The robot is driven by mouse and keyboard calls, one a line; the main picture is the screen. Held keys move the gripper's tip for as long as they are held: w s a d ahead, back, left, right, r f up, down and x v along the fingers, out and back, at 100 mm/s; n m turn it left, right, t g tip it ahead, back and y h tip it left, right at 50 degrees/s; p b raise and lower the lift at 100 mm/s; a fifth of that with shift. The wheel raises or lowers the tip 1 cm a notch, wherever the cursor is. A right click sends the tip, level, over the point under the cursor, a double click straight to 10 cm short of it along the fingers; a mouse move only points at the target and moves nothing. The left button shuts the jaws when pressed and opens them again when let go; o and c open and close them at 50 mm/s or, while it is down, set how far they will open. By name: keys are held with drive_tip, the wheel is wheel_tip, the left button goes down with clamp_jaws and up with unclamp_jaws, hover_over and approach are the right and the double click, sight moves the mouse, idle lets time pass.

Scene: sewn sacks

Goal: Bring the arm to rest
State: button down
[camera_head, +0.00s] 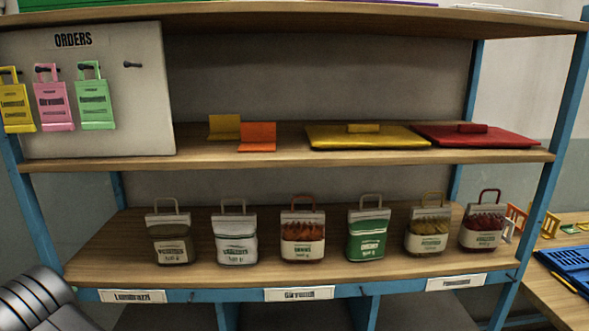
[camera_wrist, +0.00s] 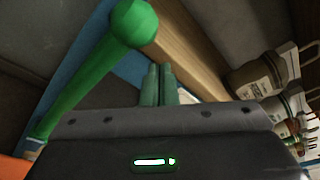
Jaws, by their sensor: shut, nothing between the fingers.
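My gripper (camera_wrist: 158,76) shows in the wrist view as two slim green fingers beyond a dark body. The fingers are together with nothing between them. A shelf's wooden edge (camera_wrist: 185,55) lies beyond the fingertips. The gripper does not show in the head view.
A green rod with a ball end (camera_wrist: 135,22) is close on the left in the wrist view. Several small sacks, one green-labelled (camera_head: 368,235), stand on the lower shelf (camera_head: 105,250). Yellow (camera_head: 330,138) and red (camera_head: 500,138) lids lie above. An orders board (camera_head: 120,100) holds tags.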

wheel_tip(320, 180, up, 9)
drive_tip(key=b, duration=0.2)
wheel_tip(320, 180, down, 10)
drive_tip(key=shift+d+r+p, duration=0.15)
drive_tip(key=shift+r+p, duration=0.1)
drive_tip(key=shift+p, duration=0.5)
drive_tip(key=w+d+f+m+g+y+b, duration=0.1)
drive_tip(key=d+f+m+b, duration=0.4)
drive_tip(key=d+b, duration=0.45)
drive_tip(key=w+d+f+m+y+b, duration=0.1)
drive_tip(key=d+f+m+b, duration=0.1)
drive_tip(key=d+f+b, duration=0.65)
drive_tip(key=d+f+m+y+b, duration=0.2)
drive_tip(key=d+f+m+b, duration=0.2)
drive_tip(key=f+b, duration=0.8)
drive_tip(key=d+b, duration=0.2)
drive_tip(key=b, duration=0.4)
drive_tip(key=shift+w+m+b, duration=0.35)
drive_tip(key=shift+m+b, duration=0.05)
drive_tip(key=shift+d+r, duration=0.1)
